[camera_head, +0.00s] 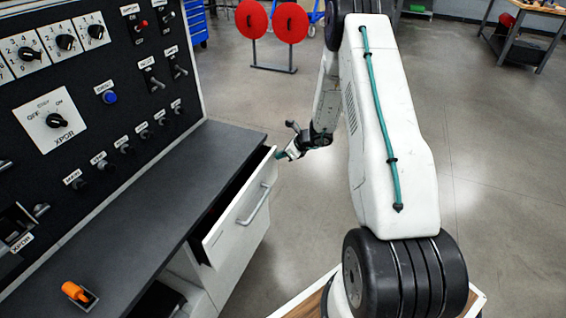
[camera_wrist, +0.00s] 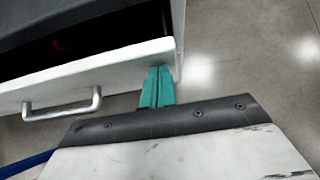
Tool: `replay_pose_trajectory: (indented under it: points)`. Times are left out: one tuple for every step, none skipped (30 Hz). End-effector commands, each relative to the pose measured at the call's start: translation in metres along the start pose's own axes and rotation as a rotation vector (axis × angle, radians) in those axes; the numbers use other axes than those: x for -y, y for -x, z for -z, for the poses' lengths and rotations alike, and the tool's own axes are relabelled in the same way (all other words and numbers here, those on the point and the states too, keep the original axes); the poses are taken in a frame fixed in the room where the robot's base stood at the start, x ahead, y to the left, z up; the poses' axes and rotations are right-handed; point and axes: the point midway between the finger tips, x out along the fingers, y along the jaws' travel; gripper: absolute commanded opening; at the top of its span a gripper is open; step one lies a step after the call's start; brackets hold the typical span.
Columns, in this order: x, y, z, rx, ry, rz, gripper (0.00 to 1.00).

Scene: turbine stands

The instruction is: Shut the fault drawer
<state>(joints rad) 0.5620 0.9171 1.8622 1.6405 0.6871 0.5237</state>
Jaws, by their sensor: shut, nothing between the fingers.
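The fault drawer (camera_head: 240,217) is a white-fronted drawer under the dark worktop of the control console. It stands partly open, with a dark gap behind its front. Its grey bar handle (camera_head: 254,205) is on the front face. My gripper (camera_head: 284,155) is at the far end of the drawer front, near its top edge. In the wrist view, the teal fingers (camera_wrist: 157,88) are together and empty, at the right end of the drawer front (camera_wrist: 90,75). I cannot tell whether they touch it. The handle (camera_wrist: 62,106) lies to their left. A small reddish thing (camera_wrist: 60,46) shows dimly inside the drawer.
The console panel (camera_head: 90,90) with switches and knobs rises at the left. An orange switch (camera_head: 76,291) sits on the worktop (camera_head: 130,225). Two red discs (camera_head: 270,20) on a stand are at the back. The floor (camera_head: 300,220) before the drawer is clear.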

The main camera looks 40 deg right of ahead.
Motion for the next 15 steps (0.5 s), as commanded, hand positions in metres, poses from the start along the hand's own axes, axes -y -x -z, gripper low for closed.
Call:
replay_pose_trajectory:
  points:
    - [0.001,-0.007,-0.007,0.001,0.002,0.0,0.0]
    - [0.001,-0.01,-0.011,0.001,0.001,0.001,0.0]
    - [0.001,-0.015,-0.015,0.001,0.001,0.001,0.0]
    - [0.001,-0.018,-0.019,0.002,0.001,0.001,0.0]
    - [0.001,-0.021,-0.022,0.001,0.001,0.0,0.0]
    - [0.001,-0.025,-0.025,0.001,0.0,0.0,0.0]
    - [0.001,-0.027,-0.027,0.001,-0.001,0.001,0.0]
    - [0.001,-0.029,-0.029,0.0,0.0,0.001,0.0]
    - [0.001,-0.032,-0.032,0.0,0.0,0.001,0.0]
    - [0.001,-0.033,-0.033,0.0,0.0,0.001,0.0]
    - [0.001,-0.035,-0.035,0.0,0.0,0.001,0.0]
    - [0.001,-0.036,-0.036,0.0,-0.001,0.001,0.0]
    - [0.001,-0.037,-0.037,0.0,-0.001,0.001,0.0]
    - [0.001,-0.038,-0.038,0.001,-0.001,0.001,0.0]
    - [0.001,-0.038,-0.039,0.001,-0.001,0.001,0.0]
